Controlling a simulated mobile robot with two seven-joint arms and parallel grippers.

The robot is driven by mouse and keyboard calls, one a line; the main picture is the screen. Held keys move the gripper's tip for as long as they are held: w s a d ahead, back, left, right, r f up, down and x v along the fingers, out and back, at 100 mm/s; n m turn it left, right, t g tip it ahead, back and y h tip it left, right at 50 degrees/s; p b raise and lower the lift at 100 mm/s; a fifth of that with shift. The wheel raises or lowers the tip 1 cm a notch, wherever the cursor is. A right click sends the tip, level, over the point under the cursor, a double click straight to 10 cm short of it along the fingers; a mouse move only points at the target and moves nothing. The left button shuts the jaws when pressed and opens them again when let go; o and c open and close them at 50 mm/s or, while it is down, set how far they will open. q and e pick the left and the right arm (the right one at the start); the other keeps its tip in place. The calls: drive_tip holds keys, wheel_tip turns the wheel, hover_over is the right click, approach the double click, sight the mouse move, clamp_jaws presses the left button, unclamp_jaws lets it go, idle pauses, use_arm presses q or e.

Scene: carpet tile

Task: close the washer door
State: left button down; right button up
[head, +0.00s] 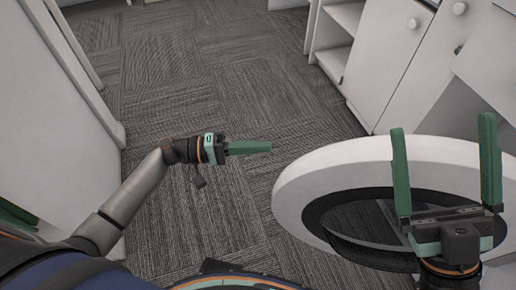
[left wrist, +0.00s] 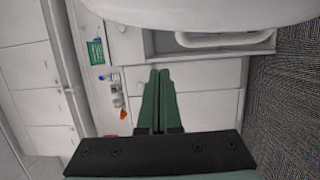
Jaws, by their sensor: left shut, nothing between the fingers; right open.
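The washer door (head: 310,172) is a round white ring with a dark rim and a see-through centre. It stands swung open at the lower right of the head view. My left gripper (head: 270,147) is shut and empty, just left of the door's far left edge, with a small gap in the picture. Its closed green fingers also show in the left wrist view (left wrist: 160,72). My right gripper (head: 442,130) is open and empty, with its fingers overlapping the door's right part. Whether it touches the door I cannot tell. The washer's opening is not clearly visible.
White cabinets with round knobs (head: 388,50) and an open shelf (head: 333,60) stand at the back right. A white panel (head: 60,130) stands at the left. The carpet-tile floor (head: 200,85) between them is clear. Small items (left wrist: 115,92) sit on a surface in the left wrist view.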

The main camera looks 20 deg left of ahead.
use_arm(q)
drive_tip(key=s+d, duration=0.1)
drive_tip(key=d, duration=0.5)
drive_tip(key=shift+s+d, duration=0.3)
drive_tip(key=shift+s, duration=0.1)
